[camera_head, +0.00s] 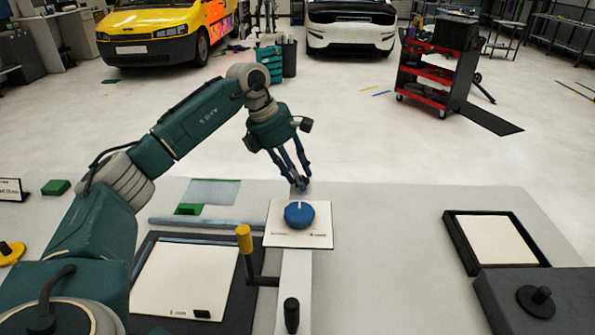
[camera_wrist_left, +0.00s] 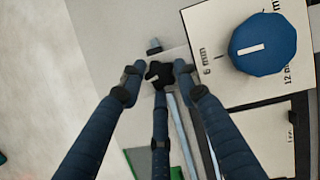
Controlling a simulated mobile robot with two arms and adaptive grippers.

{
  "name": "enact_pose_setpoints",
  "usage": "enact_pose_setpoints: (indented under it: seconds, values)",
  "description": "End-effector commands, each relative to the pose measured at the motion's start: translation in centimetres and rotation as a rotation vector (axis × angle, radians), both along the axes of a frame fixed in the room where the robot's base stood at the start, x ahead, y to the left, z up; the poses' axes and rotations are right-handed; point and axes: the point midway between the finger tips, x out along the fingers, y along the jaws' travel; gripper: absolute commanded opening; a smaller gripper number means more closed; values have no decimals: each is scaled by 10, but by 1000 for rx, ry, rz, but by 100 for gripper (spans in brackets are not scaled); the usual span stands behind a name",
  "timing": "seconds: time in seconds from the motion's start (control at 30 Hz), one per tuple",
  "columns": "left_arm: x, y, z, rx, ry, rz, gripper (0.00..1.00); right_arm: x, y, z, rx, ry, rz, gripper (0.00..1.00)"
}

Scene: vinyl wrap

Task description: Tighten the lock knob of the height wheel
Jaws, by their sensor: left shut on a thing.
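The height wheel is a blue round dial (camera_head: 299,214) with a white mark, set on a white scale plate (camera_head: 285,238). In the left wrist view the blue dial (camera_wrist_left: 262,44) is at the upper right, with "6 mm" printed beside it. The lock knob is a small black star-shaped knob (camera_wrist_left: 158,74) just off the plate's edge. My left gripper (camera_head: 300,184) reaches down behind the dial. In the left wrist view my left gripper (camera_wrist_left: 160,82) has its three fingers closed around the black knob. Fingers hide the knob in the head view. My right gripper is not in view.
A crank with a yellow handle (camera_head: 244,239) stands left of the plate, close to my arm. A black upright handle (camera_head: 291,314) is in front. A black-framed tray (camera_head: 457,243) lies at the right. The table's middle right is clear.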

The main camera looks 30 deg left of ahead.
Motion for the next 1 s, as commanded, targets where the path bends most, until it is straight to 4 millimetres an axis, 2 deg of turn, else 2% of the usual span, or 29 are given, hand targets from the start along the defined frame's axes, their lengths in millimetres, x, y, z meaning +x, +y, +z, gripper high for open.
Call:
enact_pose_setpoints:
  seconds: [0.03, 0.4, 0.97, 1.0]
  values:
    - [5, 0, 9, -6, -19, -28, 5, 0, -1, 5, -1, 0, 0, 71]
    - [6, 0, 8, -5, -21, -191, 5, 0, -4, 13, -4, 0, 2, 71]
    - [5, -1, 7, -4, -20, -221, 5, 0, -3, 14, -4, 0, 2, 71]
    - [5, -1, 7, -4, -20, -221, 37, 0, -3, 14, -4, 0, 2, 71]
